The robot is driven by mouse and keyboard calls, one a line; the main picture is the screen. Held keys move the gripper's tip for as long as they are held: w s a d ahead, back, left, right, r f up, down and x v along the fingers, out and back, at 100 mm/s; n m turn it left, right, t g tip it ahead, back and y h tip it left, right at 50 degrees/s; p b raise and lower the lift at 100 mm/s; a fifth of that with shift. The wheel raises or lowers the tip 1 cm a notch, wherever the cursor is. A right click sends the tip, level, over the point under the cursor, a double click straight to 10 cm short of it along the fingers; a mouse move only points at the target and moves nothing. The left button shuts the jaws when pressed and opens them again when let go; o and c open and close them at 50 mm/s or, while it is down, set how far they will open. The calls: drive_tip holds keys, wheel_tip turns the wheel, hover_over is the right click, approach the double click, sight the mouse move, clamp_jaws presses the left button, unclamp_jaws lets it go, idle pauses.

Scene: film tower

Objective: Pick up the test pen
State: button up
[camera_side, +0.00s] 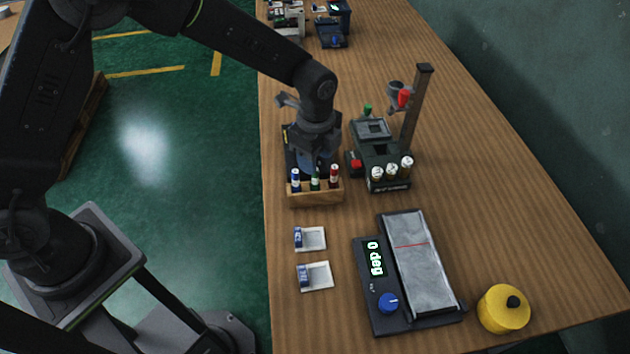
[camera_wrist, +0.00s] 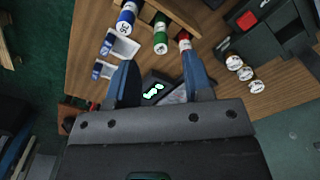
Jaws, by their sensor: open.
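Three capped pens stand upright in a row in a wooden rack (camera_side: 318,197): a blue pen (camera_side: 295,181), a green pen (camera_side: 316,180) and a red pen (camera_side: 334,177). The frames do not show which one is the test pen. In the wrist view, the blue pen (camera_wrist: 126,18), green pen (camera_wrist: 160,40) and red pen (camera_wrist: 184,42) show near the top edge. My gripper (camera_side: 311,168) is open, its blue fingers just behind the pens in the side view. In the wrist view my gripper (camera_wrist: 160,62) has nothing between its fingers. Its fingertips partly hide the rack in the side view.
A black device (camera_side: 378,154) with a post (camera_side: 418,105) and several white-capped vials stands right of the rack. Two white pads (camera_side: 314,239) lie in front.

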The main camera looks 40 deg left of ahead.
sight(315, 179)
wheel_tip(315, 179, down, 8)
drive_tip(key=shift+w+a+r, duration=0.1)
drive_tip(key=shift+a+r, duration=0.05)
drive_tip(key=shift+r, duration=0.1)
clamp_jaws()
idle(0.6)
